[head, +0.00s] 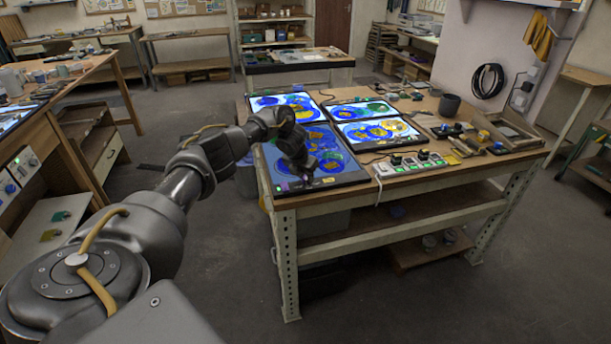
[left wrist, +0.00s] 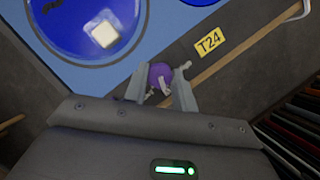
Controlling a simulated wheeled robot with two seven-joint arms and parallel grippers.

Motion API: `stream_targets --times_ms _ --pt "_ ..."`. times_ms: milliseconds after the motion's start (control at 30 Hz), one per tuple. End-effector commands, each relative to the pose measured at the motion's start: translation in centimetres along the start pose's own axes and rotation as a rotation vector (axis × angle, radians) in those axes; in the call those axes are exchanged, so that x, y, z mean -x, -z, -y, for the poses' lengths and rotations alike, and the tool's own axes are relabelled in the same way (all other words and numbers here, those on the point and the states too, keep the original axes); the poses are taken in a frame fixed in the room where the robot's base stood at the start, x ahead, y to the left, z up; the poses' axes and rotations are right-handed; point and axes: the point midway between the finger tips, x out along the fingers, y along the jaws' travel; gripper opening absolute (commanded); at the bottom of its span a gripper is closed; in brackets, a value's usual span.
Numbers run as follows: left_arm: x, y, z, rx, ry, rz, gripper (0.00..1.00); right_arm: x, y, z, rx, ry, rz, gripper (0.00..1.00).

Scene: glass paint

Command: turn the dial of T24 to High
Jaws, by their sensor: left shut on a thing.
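The purple dial (left wrist: 160,75) sits between the two fingers of my left gripper (left wrist: 158,86) in the left wrist view, and the fingers are shut on it. A small light pointer shows on the dial; I cannot tell which setting it marks. The yellow T24 label (left wrist: 209,42) lies beside the dial on the dark frame edge. In the head view my left gripper (head: 303,176) is over the lit front left panel (head: 345,165) on the workbench, and the arm hides part of that panel. The dial is hidden in the head view. My right gripper is not in view.
Several other lit panels lie on the workbench, one at the back right (head: 372,110). A power strip (head: 408,165) lies to the right of the front left panel. A dark cup (head: 449,104) stands at the right. Blue glass with a pale square piece (left wrist: 105,35) is close to the gripper.

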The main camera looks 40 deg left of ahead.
Motion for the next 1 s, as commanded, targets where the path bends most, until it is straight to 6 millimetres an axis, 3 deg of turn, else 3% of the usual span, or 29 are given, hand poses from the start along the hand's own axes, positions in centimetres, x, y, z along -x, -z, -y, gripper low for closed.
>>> stream_targets --times_ms 600,1000 --pt "0.2 -0.2 0.4 0.445 -0.184 0.000 0.04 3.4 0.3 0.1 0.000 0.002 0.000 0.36" --pt "-0.1 -0.3 0.6 0.798 -0.330 0.001 0.04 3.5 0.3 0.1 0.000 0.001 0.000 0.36"
